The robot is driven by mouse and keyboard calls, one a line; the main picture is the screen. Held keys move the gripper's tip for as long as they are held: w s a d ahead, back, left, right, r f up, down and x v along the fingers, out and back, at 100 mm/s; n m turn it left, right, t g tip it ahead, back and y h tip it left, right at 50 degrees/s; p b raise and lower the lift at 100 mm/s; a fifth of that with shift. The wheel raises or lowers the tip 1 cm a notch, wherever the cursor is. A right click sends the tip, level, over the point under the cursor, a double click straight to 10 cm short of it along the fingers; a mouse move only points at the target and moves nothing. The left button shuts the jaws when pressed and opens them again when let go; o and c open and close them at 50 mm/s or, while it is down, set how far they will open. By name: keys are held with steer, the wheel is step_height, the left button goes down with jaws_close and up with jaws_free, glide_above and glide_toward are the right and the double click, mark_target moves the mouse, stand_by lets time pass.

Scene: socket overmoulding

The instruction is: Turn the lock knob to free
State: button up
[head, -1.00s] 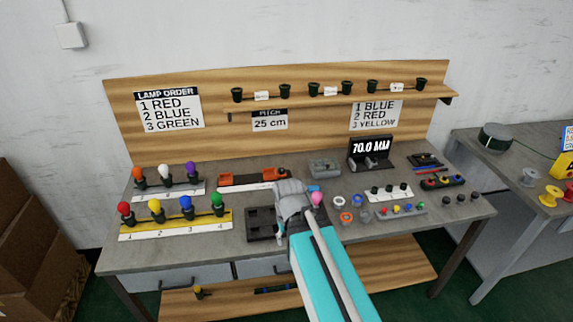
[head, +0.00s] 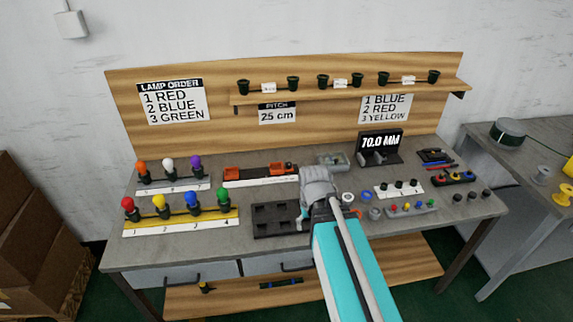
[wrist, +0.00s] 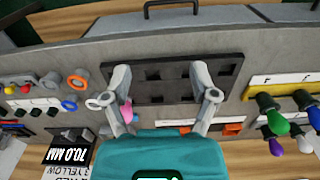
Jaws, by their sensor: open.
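My gripper (head: 317,190) is above the middle of the workbench, and its fingertips are hard to make out in the head view. In the wrist view my gripper (wrist: 158,98) has its two fingers wide apart with nothing between them, in front of a dark plate with square pockets (wrist: 228,68). A small pink part (wrist: 127,112) shows beside the left finger. An orange fixture with a pale strip (head: 232,173) lies at the back of the bench, left of my gripper. A small dark knob-like part (head: 288,165) sits at its right end. I cannot tell for sure which part is the lock knob.
The dark pocketed plate (head: 275,232) lies left of my gripper. Lamp stands with coloured bulbs (head: 180,221) fill the left. Rings, buttons and a black display reading 70.0 MM (head: 380,143) are on the right. A shelf with black sockets (head: 340,92) runs above.

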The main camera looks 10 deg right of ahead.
steer(key=w+d+m, duration=0.1)
steer(key=w, duration=0.3)
steer(key=r+m+p, duration=0.1)
steer(key=m, duration=1.8)
glide_above(289, 164)
steer(key=shift+w, duration=0.15)
steer(key=shift+f, duration=0.15)
step_height(289, 164, down, 14)
steer(key=b, duration=1.3)
steer(key=shift+r+b, duration=0.25)
steer(key=shift+b, duration=0.1)
